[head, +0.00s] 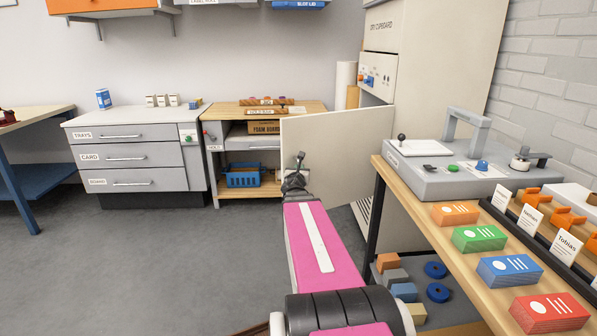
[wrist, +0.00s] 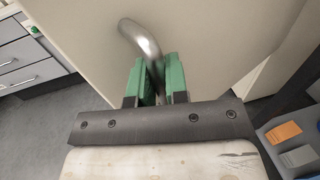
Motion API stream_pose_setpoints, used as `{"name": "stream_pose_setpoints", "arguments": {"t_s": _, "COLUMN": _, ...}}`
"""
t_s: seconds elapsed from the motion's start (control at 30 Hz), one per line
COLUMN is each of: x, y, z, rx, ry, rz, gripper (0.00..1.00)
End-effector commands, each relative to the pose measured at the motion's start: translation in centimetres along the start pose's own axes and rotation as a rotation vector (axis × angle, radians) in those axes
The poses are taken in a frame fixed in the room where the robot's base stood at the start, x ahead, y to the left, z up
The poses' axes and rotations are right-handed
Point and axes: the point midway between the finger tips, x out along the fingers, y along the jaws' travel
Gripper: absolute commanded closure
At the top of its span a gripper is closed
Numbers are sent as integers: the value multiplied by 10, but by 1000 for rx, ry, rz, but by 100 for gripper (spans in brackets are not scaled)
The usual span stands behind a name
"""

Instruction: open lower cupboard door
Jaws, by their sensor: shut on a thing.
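The lower cupboard door (head: 338,145) is a pale cream panel. It stands swung well out from the tall cupboard (head: 433,60) labelled as a dry cupboard. Its curved metal handle (wrist: 142,38) shows in the wrist view. My gripper (wrist: 161,82) has green fingers, which are closed on the lower part of this handle, close to the door's face. In the head view my gripper (head: 294,182) is at the door's left part, and my pink arm runs up to it from below. The cupboard's inside is mostly hidden behind the door.
A wooden workbench (head: 470,215) with a grey machine (head: 455,180) and several coloured boxes stands close on the right, with blocks beneath it. A grey drawer unit (head: 135,160) and a wooden shelf trolley (head: 265,107) stand along the back wall. The grey floor (head: 150,265) on the left is clear.

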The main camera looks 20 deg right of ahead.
Motion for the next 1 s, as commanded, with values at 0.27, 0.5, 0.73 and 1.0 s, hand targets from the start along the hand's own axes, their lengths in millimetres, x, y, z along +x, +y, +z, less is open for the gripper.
{"name": "stream_pose_setpoints", "arguments": {"t_s": 0.27, "x": -1, "y": 1, "z": 0, "rx": 4, "ry": 2, "rz": 3, "gripper": 61}}
{"name": "stream_pose_setpoints", "arguments": {"t_s": 0.5, "x": -2, "y": 1, "z": 0, "rx": 2, "ry": 1, "rz": 1, "gripper": 61}}
{"name": "stream_pose_setpoints", "arguments": {"t_s": 0.73, "x": -22, "y": 0, "z": 0, "rx": 2, "ry": 0, "rz": 2, "gripper": 61}}
{"name": "stream_pose_setpoints", "arguments": {"t_s": 1.0, "x": -65, "y": 0, "z": 0, "rx": 3, "ry": 2, "rz": 3, "gripper": 61}}
